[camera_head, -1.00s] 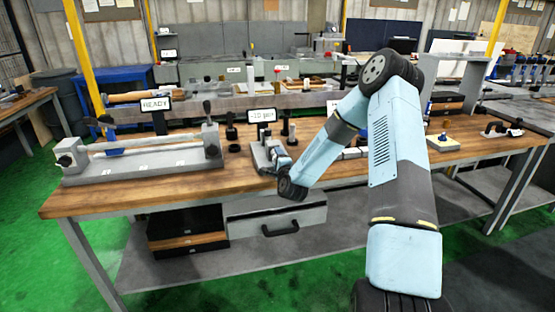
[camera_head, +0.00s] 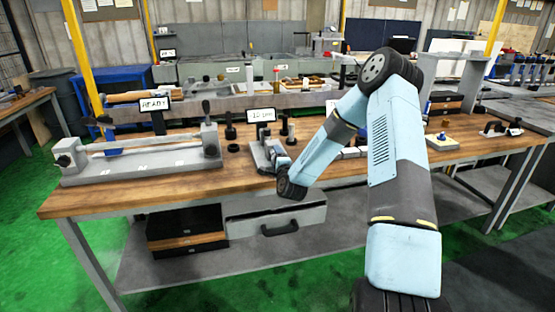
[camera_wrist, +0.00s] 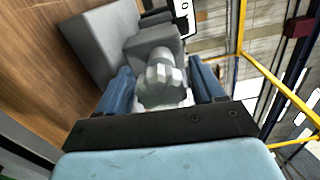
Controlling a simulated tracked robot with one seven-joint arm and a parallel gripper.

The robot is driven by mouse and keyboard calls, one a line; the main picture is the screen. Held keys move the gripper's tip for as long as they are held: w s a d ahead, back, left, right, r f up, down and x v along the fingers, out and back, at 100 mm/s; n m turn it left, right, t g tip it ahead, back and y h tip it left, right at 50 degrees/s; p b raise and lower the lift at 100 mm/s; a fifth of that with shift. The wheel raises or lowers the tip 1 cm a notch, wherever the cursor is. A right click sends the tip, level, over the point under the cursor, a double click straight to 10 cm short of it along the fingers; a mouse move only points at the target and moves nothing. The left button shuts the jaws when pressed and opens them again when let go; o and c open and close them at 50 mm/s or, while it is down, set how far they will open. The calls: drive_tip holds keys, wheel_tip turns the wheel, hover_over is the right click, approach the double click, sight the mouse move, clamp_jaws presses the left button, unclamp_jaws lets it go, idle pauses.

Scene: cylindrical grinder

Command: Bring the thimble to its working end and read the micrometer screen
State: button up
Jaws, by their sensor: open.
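The micrometer (camera_head: 262,155) is a grey block on the wooden bench. Its small white screen (camera_head: 261,115) stands just behind it; the tiny text looks like 10 µm, and I cannot read its sign surely. In the wrist view the thimble (camera_wrist: 162,82) is a pale grey faceted knob on a grey body (camera_wrist: 105,40). My gripper (camera_wrist: 163,85) is open, with one blue finger on each side of the thimble; I cannot tell whether they touch it. In the head view my gripper (camera_head: 280,162) is at the micrometer's front right, mostly hidden by my wrist.
A long grey fixture (camera_head: 140,165) with a READY screen (camera_head: 154,104) stands at the bench's left. Dark posts stand near the micrometer. A raised grey shelf (camera_head: 210,104) runs behind. A drawer (camera_head: 275,215) sits below the bench front (camera_head: 120,205).

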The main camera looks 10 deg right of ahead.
drive_tip(key=s, duration=1.3)
drive_tip(key=shift+s, duration=0.25)
idle(0.4)
drive_tip(key=s+a+r+n+g, duration=0.1)
drive_tip(key=s+r+n+g, duration=0.3)
drive_tip(key=r+n, duration=0.35)
drive_tip(key=s+a+r+n+g, duration=0.1)
drive_tip(key=s+r+n+g, duration=0.25)
drive_tip(key=r+n, duration=0.4)
drive_tip(key=s+r+n+g, duration=0.1)
drive_tip(key=s+r, duration=0.3)
drive_tip(key=s, duration=0.5)
drive_tip(key=s+d+r+n+g, duration=0.1)
drive_tip(key=s+r, duration=0.3)
drive_tip(key=s, duration=0.6)
drive_tip(key=s+d+r+n+g, duration=0.1)
drive_tip(key=s+r+n+g, duration=0.1)
drive_tip(key=s+r, duration=0.3)
drive_tip(key=s+g, duration=0.1)
drive_tip(key=s, duration=0.3)
drive_tip(key=shift+s, duration=0.2)
